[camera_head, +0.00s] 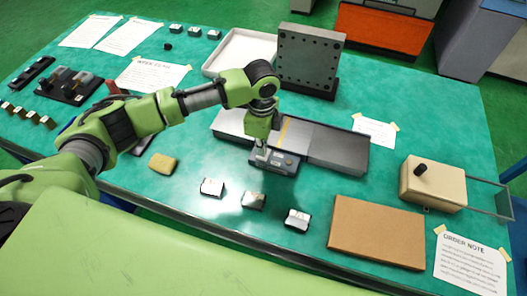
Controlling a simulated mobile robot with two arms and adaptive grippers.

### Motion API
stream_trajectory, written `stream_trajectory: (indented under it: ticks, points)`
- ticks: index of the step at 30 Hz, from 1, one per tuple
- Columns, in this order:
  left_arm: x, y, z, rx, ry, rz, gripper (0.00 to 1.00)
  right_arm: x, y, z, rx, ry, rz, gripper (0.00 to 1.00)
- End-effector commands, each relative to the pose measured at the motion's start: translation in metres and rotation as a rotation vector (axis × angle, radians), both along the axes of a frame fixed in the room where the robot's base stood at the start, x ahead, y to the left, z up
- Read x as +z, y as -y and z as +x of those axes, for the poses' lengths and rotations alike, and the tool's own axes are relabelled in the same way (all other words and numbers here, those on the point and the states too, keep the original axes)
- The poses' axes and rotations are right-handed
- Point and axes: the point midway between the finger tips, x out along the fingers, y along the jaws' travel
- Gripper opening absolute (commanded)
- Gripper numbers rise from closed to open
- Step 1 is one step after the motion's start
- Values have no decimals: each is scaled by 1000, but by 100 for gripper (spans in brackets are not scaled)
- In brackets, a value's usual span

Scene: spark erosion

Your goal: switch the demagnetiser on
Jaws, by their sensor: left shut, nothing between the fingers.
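The demagnetiser appears to be the long grey metal unit (338,148) in the middle of the table, with a yellow stripe across its top. A small dark control panel (287,161) sticks out at its front edge. My left gripper (260,156) points down at the left part of this panel, shut and empty. Its fingertips are at or just above the panel; I cannot tell whether they touch. The gripper hides that part of the panel, so the switch and its position cannot be made out. My right gripper is not in view.
Several small metal blocks (253,200) lie in front of the unit. A brown board (378,232) and a beige box with a black knob (433,184) are to the right. A white tray (240,50) and an upright drilled plate (308,58) stand behind.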

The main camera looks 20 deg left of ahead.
Motion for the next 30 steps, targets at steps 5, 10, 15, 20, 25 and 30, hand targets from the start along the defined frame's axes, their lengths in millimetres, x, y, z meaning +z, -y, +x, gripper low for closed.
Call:
stream_trajectory:
  ticks: [5, 10, 15, 20, 25, 30]
  points:
    - [-3, 0, 0, 0, 0, 0, 0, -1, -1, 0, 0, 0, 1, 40]
    - [-6, 0, 0, 0, 0, 0, 0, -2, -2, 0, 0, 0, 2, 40]
    - [-8, 0, 0, 0, 0, 0, 0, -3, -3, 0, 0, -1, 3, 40]
    - [-11, 0, 0, 0, 0, 0, 0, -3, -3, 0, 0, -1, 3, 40]
    - [-13, 0, 0, 0, 0, 0, 0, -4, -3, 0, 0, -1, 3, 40]
    - [-16, 0, 0, 0, 0, 0, 0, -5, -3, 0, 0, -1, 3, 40]
